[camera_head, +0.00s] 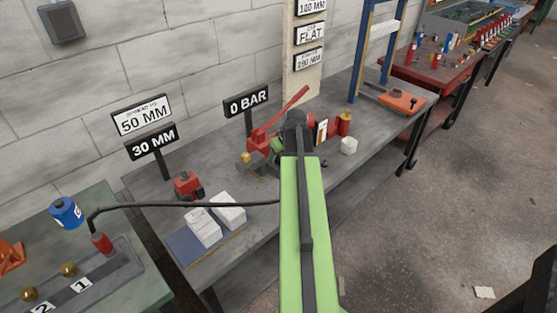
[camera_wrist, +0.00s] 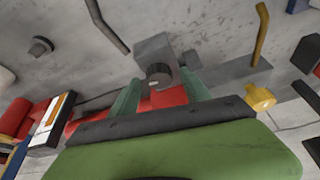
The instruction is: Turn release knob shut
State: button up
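In the wrist view, a dark round knob (camera_wrist: 158,75) with a small pale mark sits on a grey block (camera_wrist: 155,48), and looks like the release knob. My gripper (camera_wrist: 160,79) is open, its two teal fingers spread on either side of the knob. Whether they touch it I cannot tell. In the head view, a red pump with a raised lever (camera_head: 283,118) stands on the grey bench, under a "0 BAR" sign (camera_head: 247,101). My green arm hides the knob there, and my gripper (camera_head: 277,148) is only partly visible behind it.
A yellow knob (camera_wrist: 260,97) lies right of my fingers in the wrist view. A red bottle (camera_head: 344,123) and white block (camera_head: 348,146) stand right of my arm. Left are a small red jack (camera_head: 188,185) and white blocks (camera_head: 204,227). A dark hose (camera_head: 190,205) crosses leftward.

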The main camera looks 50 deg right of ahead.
grip_shut()
jog(key=shift+s+a, duration=0.1)
jog(key=shift+a, duration=0.35)
jog(key=shift+d, duration=0.3)
